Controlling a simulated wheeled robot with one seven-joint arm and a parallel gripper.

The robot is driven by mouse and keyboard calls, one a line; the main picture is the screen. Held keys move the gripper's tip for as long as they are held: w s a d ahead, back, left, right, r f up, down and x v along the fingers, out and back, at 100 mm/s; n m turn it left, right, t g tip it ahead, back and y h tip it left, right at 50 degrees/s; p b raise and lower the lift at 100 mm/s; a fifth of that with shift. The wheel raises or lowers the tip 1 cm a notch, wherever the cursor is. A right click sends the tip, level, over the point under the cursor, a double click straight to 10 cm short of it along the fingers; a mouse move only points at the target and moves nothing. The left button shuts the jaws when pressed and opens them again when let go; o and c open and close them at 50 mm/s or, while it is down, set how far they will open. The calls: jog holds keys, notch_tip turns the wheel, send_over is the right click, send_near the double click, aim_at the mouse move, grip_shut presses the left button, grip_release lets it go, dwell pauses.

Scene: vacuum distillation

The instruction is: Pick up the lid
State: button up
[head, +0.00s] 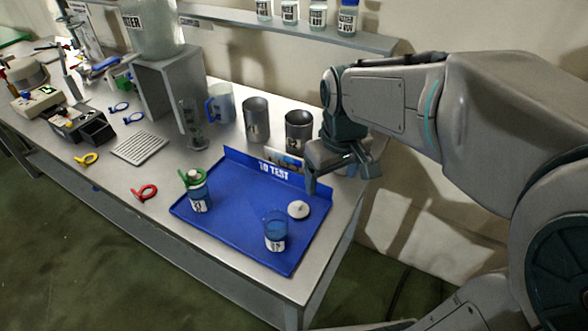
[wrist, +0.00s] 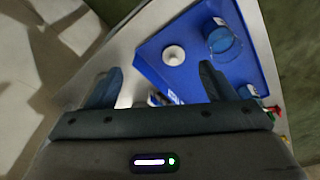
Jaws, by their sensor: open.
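The lid (head: 298,209) is a small white disc with a knob. It lies on the blue "TO TEST" tray (head: 240,236), near its right edge, beside an uncapped bottle with blue contents (head: 275,232). The wrist view shows the lid (wrist: 174,54) ahead of and between my fingers, with the open bottle (wrist: 222,42) to its right. My gripper (head: 341,180) is open and empty, above the table's right end and behind and to the right of the lid. In the wrist view my gripper (wrist: 160,88) has its fingers wide apart.
A second bottle (head: 200,198) with a green ring at its top stands at the tray's left. Metal cups (head: 299,131) and a blue-handled jug (head: 220,104) stand behind the tray. The tray's raised back wall (head: 262,164) is near my gripper. The tray's middle is clear.

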aim_at(298, 202)
jog(key=w+a+f+n+g+b, duration=0.1)
jog(key=w+a+f+n+g, duration=0.1)
jog(key=w+a+f+n, duration=0.5)
jog(key=f+m, duration=0.1)
jog(key=f, duration=0.1)
jog(key=w+f, duration=0.1)
jog(key=f, duration=0.1)
jog(key=w+d+f+m, duration=0.1)
jog(key=f, duration=0.2)
jog(key=shift+m, duration=0.3)
jog(key=shift+f+p, duration=0.5)
jog(key=shift+f, duration=2.2)
jog(key=shift+s, duration=0.1)
jog(key=shift+c, duration=0.4)
jog(key=c, duration=1)
